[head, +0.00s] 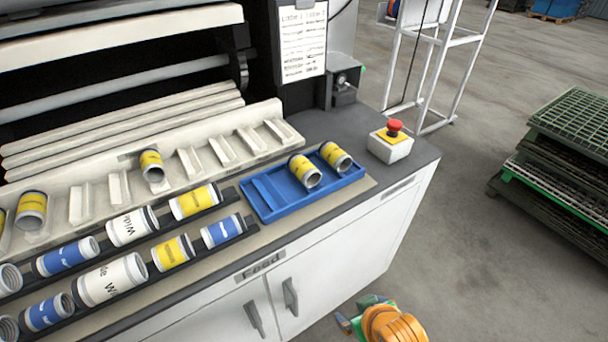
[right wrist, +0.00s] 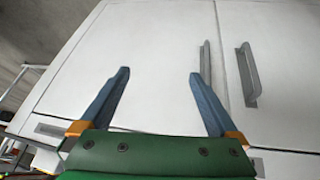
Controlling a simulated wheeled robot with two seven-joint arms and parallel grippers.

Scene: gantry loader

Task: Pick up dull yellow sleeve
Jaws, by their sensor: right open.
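Dull yellow sleeves with white or grey ends show in the head view. Two lie tilted in the blue tray (head: 268,206): a nearer sleeve (head: 302,169) and a farther sleeve (head: 335,156). One more dull yellow sleeve (head: 151,164) rests on the pale slotted rack (head: 120,188), and another (head: 32,209) is at the rack's left end. My right gripper (head: 350,320) is low in front of the cabinet, below the counter and apart from all sleeves. In the right wrist view its jaws (right wrist: 159,74) are open and empty, facing the white doors. My left gripper is not in view.
Dark rails hold brighter yellow sleeves (head: 195,201), blue sleeves (head: 223,231) and white sleeves (head: 112,280). A red stop button box (head: 391,143) stands right of the tray. The cabinet has protruding door handles (head: 290,297). Open floor lies to the right, before stacked green pallets (head: 570,130).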

